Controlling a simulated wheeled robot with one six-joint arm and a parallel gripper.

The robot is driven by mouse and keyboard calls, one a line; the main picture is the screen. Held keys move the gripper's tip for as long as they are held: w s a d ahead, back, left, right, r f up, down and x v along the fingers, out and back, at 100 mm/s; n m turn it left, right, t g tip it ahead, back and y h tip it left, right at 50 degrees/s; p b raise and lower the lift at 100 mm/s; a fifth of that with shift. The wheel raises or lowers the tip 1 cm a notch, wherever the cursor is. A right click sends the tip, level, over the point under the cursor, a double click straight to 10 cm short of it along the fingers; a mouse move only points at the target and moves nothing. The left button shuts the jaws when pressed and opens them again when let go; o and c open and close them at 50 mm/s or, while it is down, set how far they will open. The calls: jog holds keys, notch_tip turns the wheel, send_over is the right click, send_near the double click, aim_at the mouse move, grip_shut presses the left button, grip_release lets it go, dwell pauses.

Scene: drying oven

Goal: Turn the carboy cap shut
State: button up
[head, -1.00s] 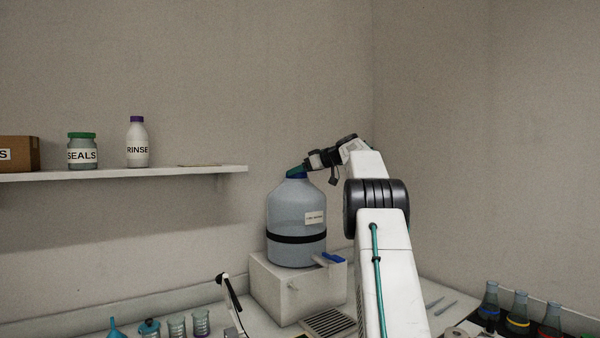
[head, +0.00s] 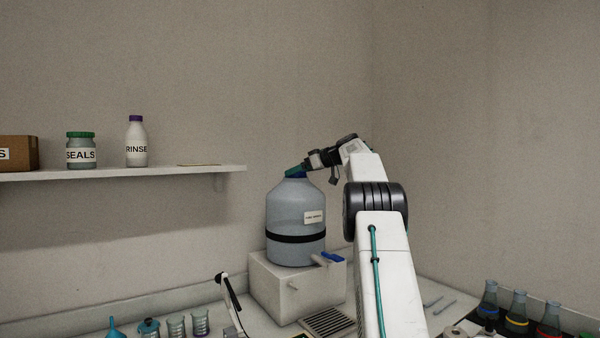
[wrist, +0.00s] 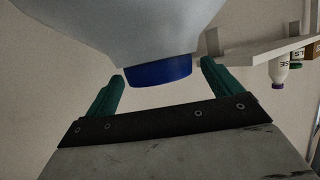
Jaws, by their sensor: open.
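The carboy (head: 290,208) is a large blue-grey bottle with a black band and a white label. It stands upright on a pale block. Its blue cap (wrist: 159,72) sits on the neck, and in the head view the cap (head: 296,174) is partly hidden by my gripper. My gripper (wrist: 162,78) has green fingers, open, one on each side of the cap. In the wrist view gaps show between the fingers and the cap. In the head view my gripper (head: 293,170) reaches the carboy top from the right.
The block (head: 272,290) bears the carboy, with a blue-handled tap (head: 332,257) at its front. A shelf (head: 120,175) on the left wall holds a box, a seals jar and a rinse bottle. Flasks (head: 518,312) stand at right, beakers (head: 177,326) at front left.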

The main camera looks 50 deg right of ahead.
jog(key=v, duration=0.7)
jog(key=shift+s+d+r, duration=0.1)
jog(key=shift+s+d, duration=0.05)
jog(key=shift+s, duration=0.2)
